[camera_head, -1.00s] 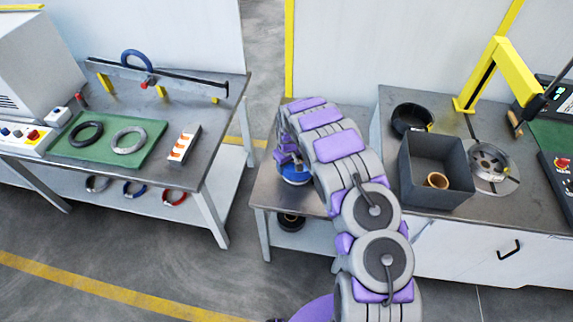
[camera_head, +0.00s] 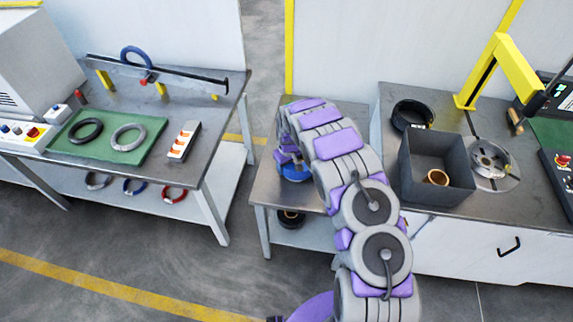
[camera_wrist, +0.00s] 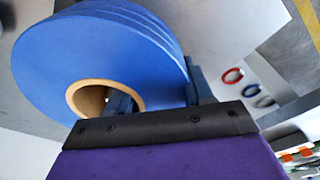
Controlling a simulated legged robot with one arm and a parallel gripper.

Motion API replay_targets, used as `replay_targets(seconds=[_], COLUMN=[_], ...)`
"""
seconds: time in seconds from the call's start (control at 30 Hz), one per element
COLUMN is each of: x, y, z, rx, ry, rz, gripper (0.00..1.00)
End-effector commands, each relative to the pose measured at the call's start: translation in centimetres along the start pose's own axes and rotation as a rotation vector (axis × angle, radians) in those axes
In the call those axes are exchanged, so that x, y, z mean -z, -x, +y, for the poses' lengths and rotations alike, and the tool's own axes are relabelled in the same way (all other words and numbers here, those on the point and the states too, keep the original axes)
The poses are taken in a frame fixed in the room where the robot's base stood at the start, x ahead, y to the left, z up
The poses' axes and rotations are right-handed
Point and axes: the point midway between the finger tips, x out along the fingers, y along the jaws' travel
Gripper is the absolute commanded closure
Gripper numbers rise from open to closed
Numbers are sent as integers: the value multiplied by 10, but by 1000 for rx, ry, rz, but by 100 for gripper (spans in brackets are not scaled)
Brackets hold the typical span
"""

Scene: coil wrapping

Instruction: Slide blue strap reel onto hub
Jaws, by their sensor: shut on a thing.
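The blue strap reel (camera_head: 294,172) shows low beside my gripper (camera_head: 286,153) in the head view, at the small metal table, partly hidden by my arm. In the wrist view the reel (camera_wrist: 105,50) is large, with a tan core ring around its hole. My gripper (camera_wrist: 158,93) is shut on the reel's wound side, with one finger in the core hole and the other outside the rim. A round metal disc with a raised centre (camera_head: 490,160) lies on the right bench; I cannot tell whether it is the hub.
A grey open bin (camera_head: 410,180) with a tan ring (camera_head: 437,177) inside stands on the right bench, near a yellow post (camera_head: 512,70). The left bench holds a green mat (camera_head: 105,153) with two rings. A black roll (camera_head: 290,218) lies on the small table's lower shelf.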

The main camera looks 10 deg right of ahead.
Motion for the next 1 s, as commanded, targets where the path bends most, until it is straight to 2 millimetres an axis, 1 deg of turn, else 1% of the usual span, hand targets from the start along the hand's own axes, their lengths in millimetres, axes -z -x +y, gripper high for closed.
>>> replay_targets(seconds=[0.03,0.07,0.37,1.0], x=[1,1,1,-2], y=[0,-1,-2,-3], z=[0,0,1,6], rx=[-1,-1,0,3], ry=[1,1,0,-3], rz=[2,2,0,-2], gripper=[100,48,19,19])
